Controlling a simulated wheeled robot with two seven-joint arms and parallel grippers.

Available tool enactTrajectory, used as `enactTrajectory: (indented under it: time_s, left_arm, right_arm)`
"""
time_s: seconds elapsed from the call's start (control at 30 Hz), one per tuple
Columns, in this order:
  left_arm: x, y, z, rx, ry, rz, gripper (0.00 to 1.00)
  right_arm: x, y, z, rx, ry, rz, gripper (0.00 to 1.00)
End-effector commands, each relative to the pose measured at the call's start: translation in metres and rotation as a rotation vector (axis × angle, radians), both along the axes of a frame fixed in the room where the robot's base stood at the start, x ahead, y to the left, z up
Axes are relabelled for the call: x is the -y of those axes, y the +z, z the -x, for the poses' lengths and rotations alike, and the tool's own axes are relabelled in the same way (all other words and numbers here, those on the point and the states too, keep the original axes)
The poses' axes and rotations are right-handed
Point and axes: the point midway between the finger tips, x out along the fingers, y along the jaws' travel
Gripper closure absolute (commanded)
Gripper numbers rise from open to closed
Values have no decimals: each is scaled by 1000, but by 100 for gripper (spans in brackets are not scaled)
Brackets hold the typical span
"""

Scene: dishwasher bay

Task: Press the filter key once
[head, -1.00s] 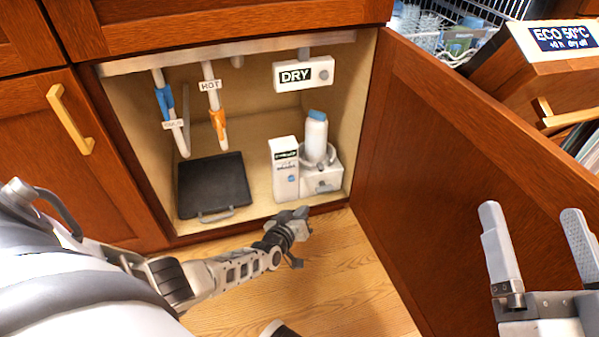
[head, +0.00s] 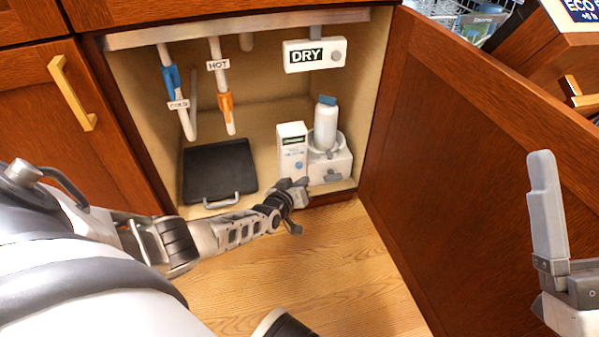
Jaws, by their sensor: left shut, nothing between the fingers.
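My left gripper (head: 298,187) is shut and empty. It is at the front edge of the open cabinet, in front of the lower part of a slim white box (head: 292,146) with a dark display and a small blue mark on its face. Its tip overlaps the box's lower right corner in the picture; I cannot tell whether it touches. Beside the box stands a white unit (head: 335,168) with a grey part low on its front. Which part is the filter key is too small to read. My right gripper (head: 547,205) shows one finger at the right edge, with nothing beside it.
A white bottle with a blue cap (head: 326,122) stands on the unit. A DRY box (head: 314,55) hangs above. A black tray (head: 218,172), a COLD pipe and a HOT pipe (head: 221,85) are to the left. The open door (head: 460,150) bounds the right side.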

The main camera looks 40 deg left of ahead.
Motion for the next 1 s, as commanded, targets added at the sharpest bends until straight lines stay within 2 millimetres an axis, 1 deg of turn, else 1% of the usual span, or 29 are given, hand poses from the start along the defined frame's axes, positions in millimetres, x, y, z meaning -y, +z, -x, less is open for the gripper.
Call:
enactTrajectory:
  time_s: [0.03,0.1,0.3,1.0]
  left_arm:
    - [-3,1,-5,-2,-1,-4,100]
    - [-7,1,-9,-1,-2,-4,100]
    - [-16,3,-14,0,-2,-3,100]
    - [-17,2,-15,0,-1,-2,100]
  right_arm:
    - [0,0,-1,-10,0,-3,13]
    - [0,0,-1,-12,0,-3,13]
    - [0,0,-1,-15,-1,-5,13]
    - [0,0,-1,-17,-1,-4,13]
